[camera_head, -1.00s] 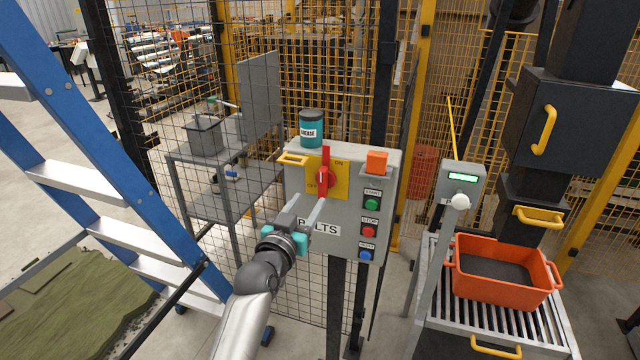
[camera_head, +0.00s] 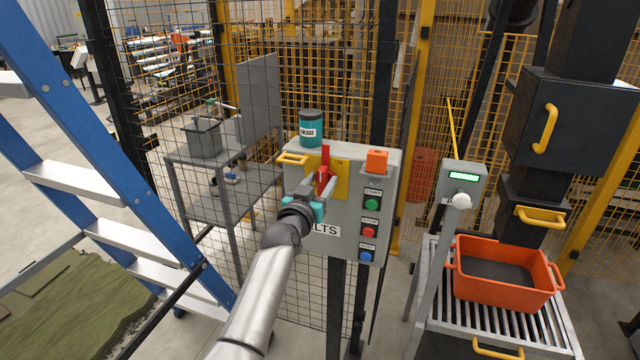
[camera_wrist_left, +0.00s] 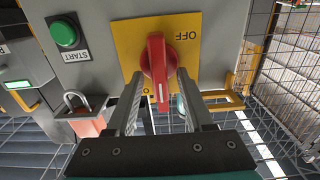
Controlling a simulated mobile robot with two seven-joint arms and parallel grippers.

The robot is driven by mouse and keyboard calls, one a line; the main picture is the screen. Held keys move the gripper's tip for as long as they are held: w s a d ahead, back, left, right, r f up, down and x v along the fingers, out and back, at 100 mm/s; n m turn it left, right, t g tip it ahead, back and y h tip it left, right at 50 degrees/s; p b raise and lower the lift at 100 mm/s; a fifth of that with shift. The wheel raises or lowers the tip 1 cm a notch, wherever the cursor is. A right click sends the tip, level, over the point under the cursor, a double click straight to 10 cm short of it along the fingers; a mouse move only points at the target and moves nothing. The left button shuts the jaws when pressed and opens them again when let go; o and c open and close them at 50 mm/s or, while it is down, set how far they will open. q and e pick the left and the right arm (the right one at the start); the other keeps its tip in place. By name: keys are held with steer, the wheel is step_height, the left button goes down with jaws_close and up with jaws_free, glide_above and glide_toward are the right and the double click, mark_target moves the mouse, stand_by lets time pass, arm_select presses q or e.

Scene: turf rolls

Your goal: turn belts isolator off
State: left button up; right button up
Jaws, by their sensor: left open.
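The grey belts control box (camera_head: 350,225) stands on a post, its label partly hidden by my gripper. On its yellow plate (camera_head: 342,178) sits a red rotary handle (camera_head: 325,158), upright beside the word ON. In the left wrist view, the handle (camera_wrist_left: 157,65) points down the picture and the word OFF shows on the yellow plate (camera_wrist_left: 186,50). My left gripper (camera_head: 320,190) is open in front of the handle's lower part. In the wrist view, its fingers (camera_wrist_left: 160,78) stand on either side of the handle, with gaps visible; contact cannot be told. My right gripper is not in view.
Start (camera_head: 372,203), stop (camera_head: 369,231) and blue (camera_head: 366,255) buttons line the box's right side. A blue ladder (camera_head: 95,190) stands left, mesh fencing behind, an orange crate (camera_head: 503,285) right.

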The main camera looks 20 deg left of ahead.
arm_select(q)
jaws_close()
stand_by(0.4)
